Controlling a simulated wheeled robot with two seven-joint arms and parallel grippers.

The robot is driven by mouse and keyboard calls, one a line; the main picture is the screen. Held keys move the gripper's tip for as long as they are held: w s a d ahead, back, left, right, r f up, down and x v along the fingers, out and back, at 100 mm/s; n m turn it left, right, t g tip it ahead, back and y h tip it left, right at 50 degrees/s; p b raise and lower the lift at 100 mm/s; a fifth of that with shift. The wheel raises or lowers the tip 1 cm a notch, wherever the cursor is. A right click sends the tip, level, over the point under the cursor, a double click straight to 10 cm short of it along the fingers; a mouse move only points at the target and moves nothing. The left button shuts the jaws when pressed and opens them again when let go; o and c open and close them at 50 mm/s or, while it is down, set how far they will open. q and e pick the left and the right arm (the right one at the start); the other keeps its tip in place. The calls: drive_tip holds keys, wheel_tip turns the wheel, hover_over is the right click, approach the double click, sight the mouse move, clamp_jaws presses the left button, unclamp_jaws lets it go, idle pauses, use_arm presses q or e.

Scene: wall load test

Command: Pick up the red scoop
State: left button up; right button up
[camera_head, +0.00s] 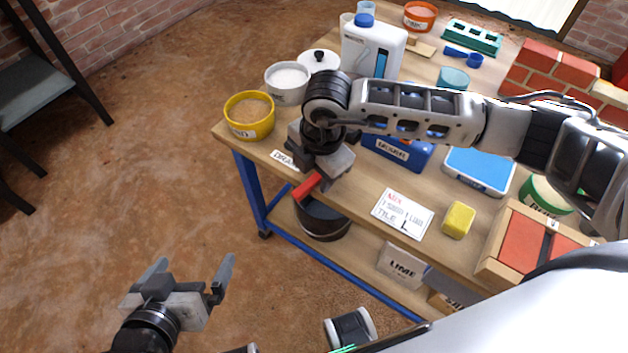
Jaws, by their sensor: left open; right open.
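A red bar-like piece (307,188), which looks like the handle of the red scoop, juts out at the front edge of the workbench. The rest of it is hidden by my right gripper (318,182), which is over it and points down. My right gripper is open; its fingers are partly hidden, and I cannot tell whether they touch the red piece. My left gripper (192,272) is open and empty, low over the floor at the lower left, well away from the bench.
On the wooden workbench (360,208) stand a yellow sand tub (249,127), a white bowl (287,92), a white jug (372,48), a blue box (400,155), a written card (402,213) and a yellow sponge (458,220). A dark bucket (322,222) is below the front edge.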

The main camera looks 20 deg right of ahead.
drive_tip(key=shift+f, duration=0.5)
drive_tip(key=shift+c, duration=0.3)
drive_tip(key=shift+w, duration=0.1)
clamp_jaws()
drive_tip(key=shift+r, duration=0.1)
